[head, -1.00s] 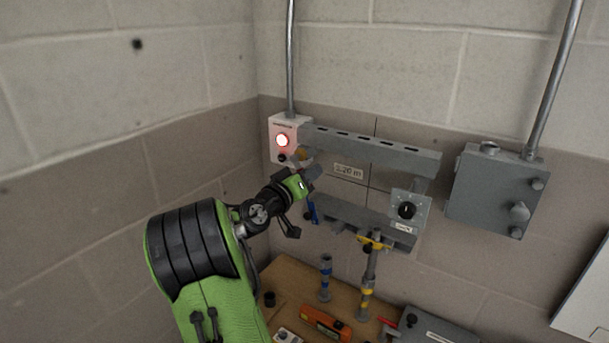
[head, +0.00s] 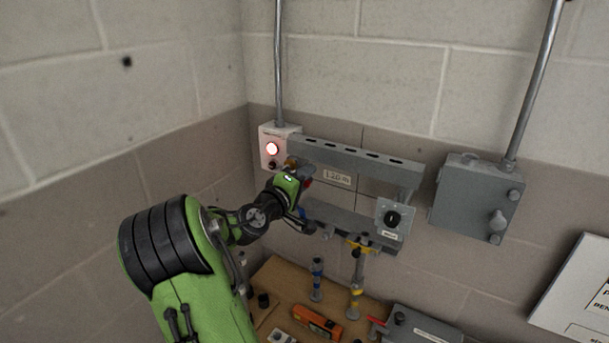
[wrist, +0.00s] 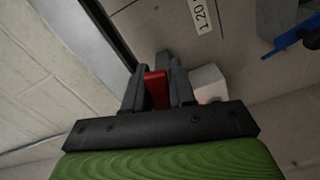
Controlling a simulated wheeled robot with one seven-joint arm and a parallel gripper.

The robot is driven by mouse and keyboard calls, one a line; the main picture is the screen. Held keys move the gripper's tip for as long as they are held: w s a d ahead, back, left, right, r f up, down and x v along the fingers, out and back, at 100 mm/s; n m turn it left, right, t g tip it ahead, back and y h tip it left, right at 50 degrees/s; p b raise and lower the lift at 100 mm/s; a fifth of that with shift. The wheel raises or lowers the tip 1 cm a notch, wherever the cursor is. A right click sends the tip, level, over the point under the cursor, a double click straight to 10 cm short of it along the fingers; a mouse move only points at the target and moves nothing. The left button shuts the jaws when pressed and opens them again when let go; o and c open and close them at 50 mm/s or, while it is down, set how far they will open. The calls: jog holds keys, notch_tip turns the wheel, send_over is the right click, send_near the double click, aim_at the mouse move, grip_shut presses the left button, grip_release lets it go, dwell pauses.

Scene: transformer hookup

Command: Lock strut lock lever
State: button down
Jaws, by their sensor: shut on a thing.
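My gripper (head: 304,178) is at the left part of the grey wall bracket, just below its upper beam (head: 355,160). In the wrist view my gripper (wrist: 157,85) is shut on a red lever (wrist: 156,88), which sits between the two dark fingers. A bit of the red lever (head: 309,183) also shows at the fingertips in the head view. Where the lever is mounted is hidden by my gripper. A blue lever (wrist: 290,44) is apart from the fingers, at the wrist view's upper right.
A white box with a lit red lamp (head: 272,149) is on the wall close to my gripper's left. A grey dial box (head: 391,217) hangs at the bracket's right. Upright posts (head: 317,280) and an orange tool (head: 317,322) are on the wooden bench below.

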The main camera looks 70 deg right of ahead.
jog(key=shift+r, duration=0.1)
dwell(0.4)
jog(key=c, duration=1)
grip_release()
